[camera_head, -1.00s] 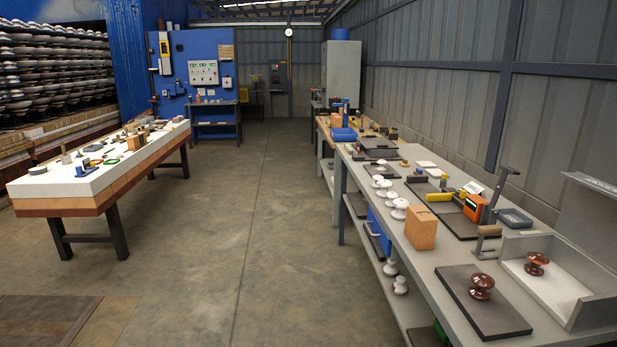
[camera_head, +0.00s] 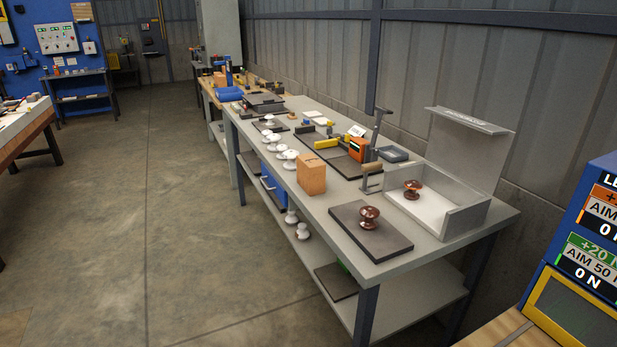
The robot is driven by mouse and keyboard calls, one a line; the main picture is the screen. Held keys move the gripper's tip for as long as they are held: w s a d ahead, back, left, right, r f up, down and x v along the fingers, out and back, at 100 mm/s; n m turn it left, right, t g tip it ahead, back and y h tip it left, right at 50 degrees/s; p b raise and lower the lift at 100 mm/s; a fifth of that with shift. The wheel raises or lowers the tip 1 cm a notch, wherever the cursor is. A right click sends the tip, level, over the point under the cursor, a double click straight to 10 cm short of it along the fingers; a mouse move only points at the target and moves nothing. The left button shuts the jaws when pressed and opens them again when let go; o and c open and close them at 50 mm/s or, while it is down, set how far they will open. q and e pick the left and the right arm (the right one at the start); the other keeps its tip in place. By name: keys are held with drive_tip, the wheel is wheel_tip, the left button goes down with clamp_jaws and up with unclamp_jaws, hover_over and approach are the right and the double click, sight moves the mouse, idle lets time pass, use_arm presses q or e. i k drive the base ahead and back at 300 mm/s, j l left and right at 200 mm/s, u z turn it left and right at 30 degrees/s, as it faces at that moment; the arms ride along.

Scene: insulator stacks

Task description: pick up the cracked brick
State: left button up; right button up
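An orange-brown brick (camera_head: 311,174) stands upright near the front edge of the grey workbench (camera_head: 400,258), left of the dark mat. Whether it is cracked cannot be made out at this distance. Another orange block (camera_head: 220,79) stands far back on the wooden-topped bench. Neither of my grippers is in view.
A dark mat (camera_head: 350,222) with a brown insulator (camera_head: 369,217) lies near the bench's near end. An open grey box (camera_head: 466,216) holds another brown insulator (camera_head: 412,188). White insulators (camera_head: 290,158) stand along the edge. A display unit (camera_head: 580,270) is at right. The floor (camera_head: 190,240) left is clear.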

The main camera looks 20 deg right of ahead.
sight(310, 171)
drive_tip(key=i+z, duration=0.2)
drive_tip(key=i, duration=0.5)
drive_tip(key=i+j+z, duration=0.2)
drive_tip(key=i, duration=0.45)
